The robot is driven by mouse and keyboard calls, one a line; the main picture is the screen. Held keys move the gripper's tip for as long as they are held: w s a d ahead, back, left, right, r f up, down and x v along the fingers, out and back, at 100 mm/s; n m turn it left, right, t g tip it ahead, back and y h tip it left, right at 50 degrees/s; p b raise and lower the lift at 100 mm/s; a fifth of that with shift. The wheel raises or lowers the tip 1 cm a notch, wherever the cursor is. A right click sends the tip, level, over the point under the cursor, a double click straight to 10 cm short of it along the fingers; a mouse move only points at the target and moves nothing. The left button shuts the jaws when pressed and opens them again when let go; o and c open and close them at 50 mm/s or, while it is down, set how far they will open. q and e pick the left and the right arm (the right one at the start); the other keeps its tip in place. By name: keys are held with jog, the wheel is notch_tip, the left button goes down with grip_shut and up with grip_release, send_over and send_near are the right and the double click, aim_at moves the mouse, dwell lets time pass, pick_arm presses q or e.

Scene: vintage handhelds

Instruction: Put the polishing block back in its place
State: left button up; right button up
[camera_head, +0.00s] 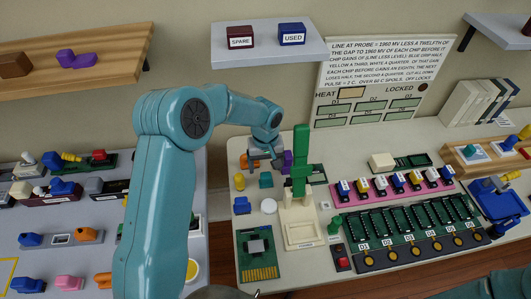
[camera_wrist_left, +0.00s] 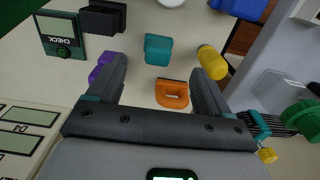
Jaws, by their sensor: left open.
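My left gripper (camera_head: 263,161) is over the left part of the light table in the head view. Its fingers are apart with nothing held in the left wrist view (camera_wrist_left: 158,72). An orange piece with a slot (camera_wrist_left: 172,94) shows between the fingers, below them. A teal block (camera_wrist_left: 158,49) lies just beyond the fingertips; it also shows in the head view (camera_head: 265,180). A purple piece (camera_wrist_left: 98,72) is partly hidden by one finger, and a yellow cylinder (camera_wrist_left: 212,62) is beside the other. I cannot tell which piece is the polishing block. My right gripper is out of view.
A tall green piece (camera_head: 301,150) stands in a cream holder (camera_head: 300,225) right of the gripper. A green circuit board (camera_head: 257,257) and a pink rack (camera_head: 395,187) with several chips are on the table. A grey table (camera_head: 105,220) with small parts is left, across a gap.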

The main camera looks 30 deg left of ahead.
aim_at(265, 176)
pick_arm(q)
notch_tip(265, 176, up, 7)
jog(key=shift+b, duration=0.3)
jog(key=shift+r, duration=0.1)
